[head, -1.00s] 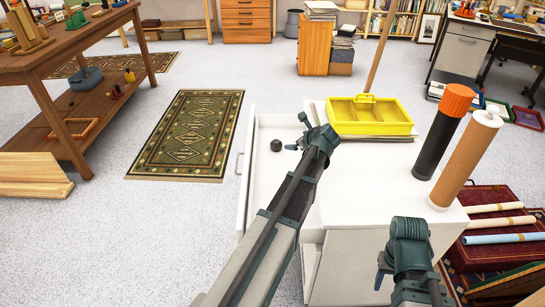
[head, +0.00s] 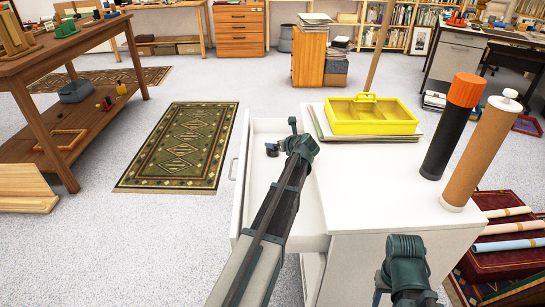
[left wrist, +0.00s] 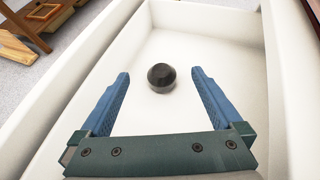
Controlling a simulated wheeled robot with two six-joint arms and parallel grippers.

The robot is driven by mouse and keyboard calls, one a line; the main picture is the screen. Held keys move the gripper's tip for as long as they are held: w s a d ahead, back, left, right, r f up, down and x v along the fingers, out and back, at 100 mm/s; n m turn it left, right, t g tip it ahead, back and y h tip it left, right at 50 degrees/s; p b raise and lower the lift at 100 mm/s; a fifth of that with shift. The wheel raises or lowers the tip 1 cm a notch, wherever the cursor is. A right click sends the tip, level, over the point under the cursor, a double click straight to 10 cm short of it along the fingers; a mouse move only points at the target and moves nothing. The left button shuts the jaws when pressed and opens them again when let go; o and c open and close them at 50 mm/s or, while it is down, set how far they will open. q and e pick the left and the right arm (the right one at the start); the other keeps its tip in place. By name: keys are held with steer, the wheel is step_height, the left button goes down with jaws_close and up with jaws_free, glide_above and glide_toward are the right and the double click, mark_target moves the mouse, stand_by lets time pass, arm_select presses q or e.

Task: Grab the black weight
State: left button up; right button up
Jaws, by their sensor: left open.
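The black weight (left wrist: 161,78) is a small, dark, round, faceted piece on the white floor of the open drawer (left wrist: 215,65). In the left wrist view it lies between and slightly beyond the tips of my left gripper (left wrist: 160,73), with a gap on each side. The blue fingers are open and empty. In the head view my left gripper (head: 281,142) is over the open drawer and mostly hides the weight. My right arm is at the lower right of the head view, and its jaw state cannot be made out.
The white cabinet top (head: 370,185) holds a yellow tray (head: 372,127), a black tube with an orange cap (head: 447,135) and a brown tube (head: 478,160). A green rug (head: 182,147) lies on open floor to the left.

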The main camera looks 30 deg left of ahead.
mark_target(275, 151)
arm_select(q)
step_height(275, 151, down, 5)
steer(key=b, duration=0.3)
steer(key=shift+r, duration=0.15)
steer(key=shift+w+a+b, duration=0.4)
steer(key=shift+w+a, duration=0.05)
steer(key=shift+a, duration=0.05)
steer(key=shift+w+a+f, duration=0.2)
steer(key=shift+a+f, duration=0.1)
steer(key=shift+a+r, duration=0.1)
steer(key=b+x, duration=0.2)
steer(key=x, duration=0.3)
steer(key=shift+b, duration=0.35)
jaws_close()
